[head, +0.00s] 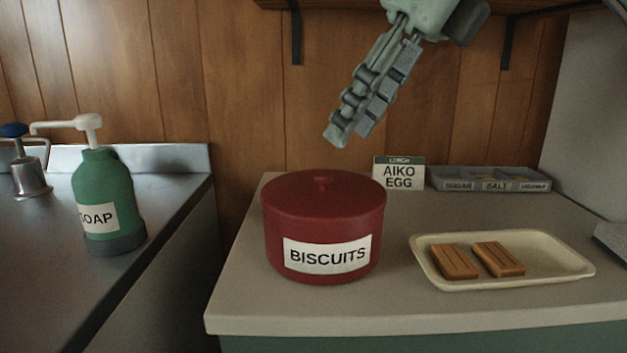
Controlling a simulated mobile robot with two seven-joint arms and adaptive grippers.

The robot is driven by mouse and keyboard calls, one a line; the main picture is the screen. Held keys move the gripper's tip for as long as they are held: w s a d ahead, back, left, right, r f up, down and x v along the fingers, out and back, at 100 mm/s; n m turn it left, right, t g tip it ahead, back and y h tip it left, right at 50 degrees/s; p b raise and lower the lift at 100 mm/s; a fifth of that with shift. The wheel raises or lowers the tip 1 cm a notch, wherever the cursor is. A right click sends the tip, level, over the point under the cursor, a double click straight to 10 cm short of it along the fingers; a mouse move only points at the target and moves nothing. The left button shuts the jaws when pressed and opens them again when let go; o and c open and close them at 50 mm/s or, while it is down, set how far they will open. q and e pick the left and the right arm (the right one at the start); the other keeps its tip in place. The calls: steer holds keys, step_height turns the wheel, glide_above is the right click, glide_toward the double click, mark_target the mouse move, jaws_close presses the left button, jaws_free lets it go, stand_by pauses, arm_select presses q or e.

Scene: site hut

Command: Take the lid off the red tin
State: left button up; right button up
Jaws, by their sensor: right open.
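The red tin (271,238), labelled BISCUITS, stands upright on the pale counter in the middle of the head view. My left gripper is not in view.
A cream tray (571,267) with two biscuits (477,260) lies right of the tin. A lunch card (398,173) and a grey sachet holder (490,180) stand behind. A green soap bottle (103,184) is on the metal worktop at left. A shelf bracket (296,35) hangs above.

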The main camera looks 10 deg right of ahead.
mark_target(324, 174)
steer(key=shift+w+f, duration=0.2)
steer(key=shift+f, duration=0.15)
steer(key=x, duration=0.6)
steer(key=shift+w+a+f, duration=0.15)
steer(key=shift+f, duration=0.05)
steer(key=shift+c, duration=0.6)
jaws_close()
